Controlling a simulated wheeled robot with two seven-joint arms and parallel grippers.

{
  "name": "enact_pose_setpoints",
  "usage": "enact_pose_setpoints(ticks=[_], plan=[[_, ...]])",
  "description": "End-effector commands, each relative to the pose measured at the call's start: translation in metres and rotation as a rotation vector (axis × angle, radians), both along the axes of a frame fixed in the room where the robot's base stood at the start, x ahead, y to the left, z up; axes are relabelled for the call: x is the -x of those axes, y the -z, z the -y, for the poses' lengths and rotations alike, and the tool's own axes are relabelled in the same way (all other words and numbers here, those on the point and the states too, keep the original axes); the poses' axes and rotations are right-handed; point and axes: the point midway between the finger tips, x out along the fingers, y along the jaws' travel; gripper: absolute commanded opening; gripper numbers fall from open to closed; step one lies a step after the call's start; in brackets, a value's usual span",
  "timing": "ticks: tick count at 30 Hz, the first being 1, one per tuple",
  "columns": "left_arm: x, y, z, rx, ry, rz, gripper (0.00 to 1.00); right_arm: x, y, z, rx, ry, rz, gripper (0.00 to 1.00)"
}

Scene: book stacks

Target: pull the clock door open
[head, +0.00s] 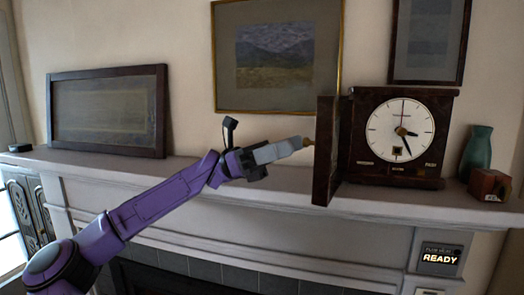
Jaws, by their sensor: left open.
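The clock (402,137) is a dark wooden case with a white round dial, standing on the mantel at the right. Its dark door (325,150) stands swung out from the left side of the case, seen nearly edge-on, and the dial is uncovered. A small tan knob (308,142) shows at the door's left face. My left gripper (294,145) is open, with its grey fingers at the knob, left of the door. Whether the fingers touch the knob I cannot tell. My right gripper is not in view.
The mantel (215,169) runs across under the clock. A green vase (477,152) and a small wooden box (489,185) stand right of the clock. A dark-framed picture (108,110) leans at the left. A lit "READY" panel (440,259) is below.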

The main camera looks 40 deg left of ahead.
Motion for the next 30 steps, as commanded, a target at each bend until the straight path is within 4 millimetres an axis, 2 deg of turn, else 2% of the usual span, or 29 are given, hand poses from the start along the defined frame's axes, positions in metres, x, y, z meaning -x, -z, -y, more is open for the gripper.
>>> enact_pose_setpoints(ticks=[1,6,12,18,30], plan=[[0.002,0.003,-0.014,0.004,-0.006,0.006,0.43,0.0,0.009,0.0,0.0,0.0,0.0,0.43],[0.01,0.003,-0.061,0.002,-0.006,0.004,0.43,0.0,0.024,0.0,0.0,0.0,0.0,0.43],[0.017,0.0,-0.1,0.002,-0.003,0.002,0.43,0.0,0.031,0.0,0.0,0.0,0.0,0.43],[0.019,-0.001,-0.112,0.002,-0.001,0.002,0.43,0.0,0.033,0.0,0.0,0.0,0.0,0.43],[0.019,-0.001,-0.112,0.002,-0.001,0.002,0.43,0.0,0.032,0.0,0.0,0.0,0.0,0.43]])
